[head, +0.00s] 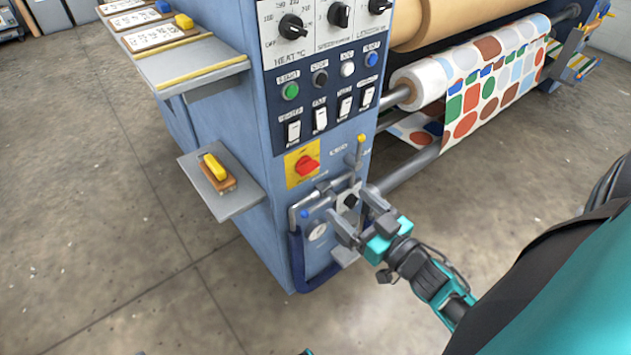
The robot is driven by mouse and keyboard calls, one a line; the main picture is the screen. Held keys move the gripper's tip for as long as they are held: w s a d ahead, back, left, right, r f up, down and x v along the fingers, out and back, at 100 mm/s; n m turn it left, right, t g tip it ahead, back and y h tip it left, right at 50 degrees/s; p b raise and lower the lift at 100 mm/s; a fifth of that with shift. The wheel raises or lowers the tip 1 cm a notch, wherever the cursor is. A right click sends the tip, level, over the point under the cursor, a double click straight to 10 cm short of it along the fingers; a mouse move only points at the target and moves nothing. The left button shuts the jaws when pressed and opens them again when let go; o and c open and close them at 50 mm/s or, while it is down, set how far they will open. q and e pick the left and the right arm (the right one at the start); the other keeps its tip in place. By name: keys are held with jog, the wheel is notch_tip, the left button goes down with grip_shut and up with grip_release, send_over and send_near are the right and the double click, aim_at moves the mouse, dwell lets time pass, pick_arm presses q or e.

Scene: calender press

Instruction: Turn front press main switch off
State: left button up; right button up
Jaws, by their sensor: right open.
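The main switch (306,166) is a red rotary knob on a yellow square plate, low on the front panel of the blue press cabinet (218,120). Its handle looks roughly sideways, but its exact setting is too small to read. My right gripper (357,213) is open, below and to the right of the switch and apart from it. Its fingers are in front of the lower fittings of the cabinet and partly hide them. My left gripper is not in view.
Above the switch are rocker switches (320,118), buttons (291,91) and black dials (292,27). A lever with a yellow tip (361,150), a gauge (317,232) and a dark blue bar surround my gripper. A grey shelf (232,202) juts out left. Patterned fabric (490,90) hangs right.

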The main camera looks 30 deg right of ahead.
aim_at(312, 171)
jog(key=w, duration=0.4)
jog(key=w+b, duration=0.1)
jog(key=w, duration=0.3)
jog(key=w+a+b, duration=0.1)
jog(key=w, duration=0.3)
jog(key=shift+c, duration=0.4)
jog(key=c, duration=1)
jog(key=shift+o, duration=0.2)
